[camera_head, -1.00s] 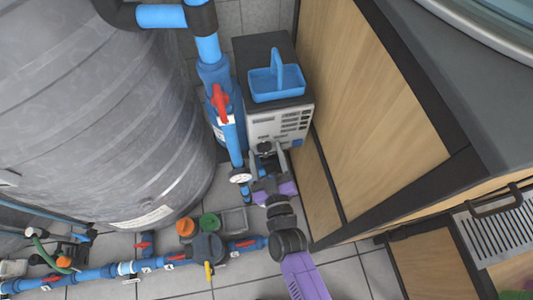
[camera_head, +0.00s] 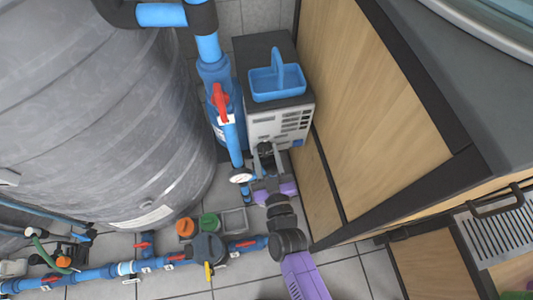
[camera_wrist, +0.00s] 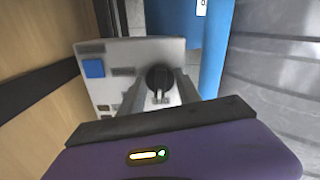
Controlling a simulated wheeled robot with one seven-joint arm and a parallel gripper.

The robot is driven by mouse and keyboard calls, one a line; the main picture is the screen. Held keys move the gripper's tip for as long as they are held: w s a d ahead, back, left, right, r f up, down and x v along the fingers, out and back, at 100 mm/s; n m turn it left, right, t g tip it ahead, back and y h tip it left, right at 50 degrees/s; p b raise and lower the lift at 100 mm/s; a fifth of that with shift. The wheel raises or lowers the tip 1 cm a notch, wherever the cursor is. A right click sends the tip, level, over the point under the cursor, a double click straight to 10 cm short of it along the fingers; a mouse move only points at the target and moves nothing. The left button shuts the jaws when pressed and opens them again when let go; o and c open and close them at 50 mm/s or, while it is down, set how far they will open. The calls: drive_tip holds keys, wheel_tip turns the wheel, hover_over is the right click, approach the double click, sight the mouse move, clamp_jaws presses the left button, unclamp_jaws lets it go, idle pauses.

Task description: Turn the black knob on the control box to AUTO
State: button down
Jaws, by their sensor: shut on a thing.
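The control box (camera_head: 275,126) is a light grey unit with a dark top, standing against the wooden panel. Its grey front face (camera_wrist: 120,55) fills the middle of the wrist view. The black knob (camera_wrist: 159,78) is round and sits on the right part of that face, with a bar that appears upright in the wrist view. My gripper (camera_wrist: 160,92) is shut on the knob, one finger on each side. In the head view my gripper (camera_head: 265,160) reaches the box front from below and hides the knob. The knob's position labels cannot be read.
A blue basket (camera_head: 277,82) stands on top of the box. A blue pipe with a red valve handle (camera_head: 220,101) and a gauge (camera_head: 240,178) runs close on the left, beside a large grey tank (camera_head: 100,110). The wooden panel (camera_head: 385,110) is close on the right.

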drive_tip(key=m+b, duration=0.1)
drive_tip(key=m, duration=0.3)
drive_tip(key=shift+f, duration=0.1)
drive_tip(key=m+b, duration=0.1)
drive_tip(key=m, duration=0.3)
drive_tip(key=shift+m, duration=0.4)
drive_tip(key=c, duration=0.8)
unclamp_jaws()
drive_tip(key=shift+c, duration=0.2)
drive_tip(key=shift+s, duration=0.1)
drive_tip(key=v, duration=0.7)
drive_tip(key=shift+s, duration=0.35)
